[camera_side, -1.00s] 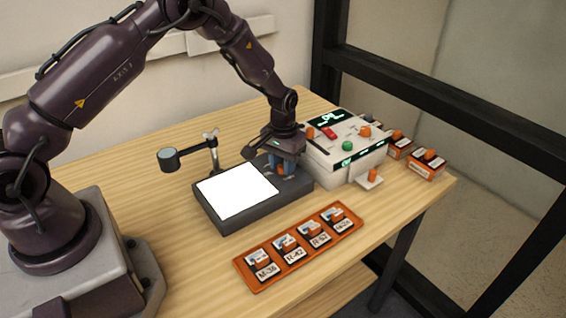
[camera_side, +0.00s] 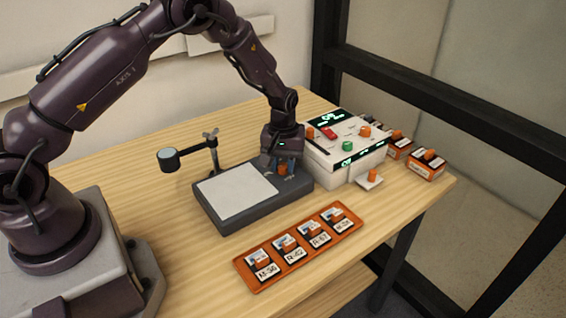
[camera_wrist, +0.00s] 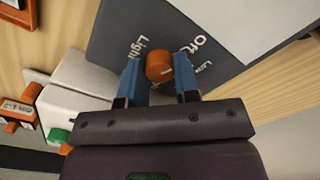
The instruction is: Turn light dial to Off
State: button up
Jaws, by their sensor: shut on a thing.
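The light dial (camera_wrist: 158,67) is a small orange knob on the dark light box. My gripper (camera_wrist: 158,82) is shut on it, with a blue finger on either side in the wrist view. In the side view my gripper (camera_side: 283,165) points down over the right end of the light box (camera_side: 215,217), and the orange dial shows between its fingers. The light panel (camera_side: 237,191) is dull grey and unlit. White lettering by the dial reads "Off", "Low" and "Light" in the wrist view; the dial's pointer mark cannot be made out.
A white machine (camera_side: 347,172) with buttons and a display stands close to the right of my gripper. A magnifier on a stand (camera_side: 170,160) is behind the light box. An orange tray (camera_side: 245,277) of labelled boxes lies in front. Orange boxes (camera_side: 425,166) sit at the far right.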

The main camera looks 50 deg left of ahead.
aim_at(283, 166)
jog(key=o, duration=0.9)
jog(key=shift+o, duration=0.2)
jog(key=shift+r, duration=0.1)
notch_tip(283, 166, up, 13)
jog(key=s+d+r+m+t, duration=0.2)
jog(key=s+r, duration=0.3)
jog(key=s, duration=0.3)
jog(key=s+d+r+m+t, duration=0.1)
jog(key=s+r+m, duration=0.3)
jog(key=s, duration=0.5)
jog(key=s+d+r+m+t, duration=0.2)
jog(key=s+d+r+m, duration=0.1)
jog(key=s+r, duration=0.5)
jog(key=shift+s+r+t, duration=0.25)
jog(key=shift+s+t, duration=0.05)
jog(key=shift+s, duration=0.3)
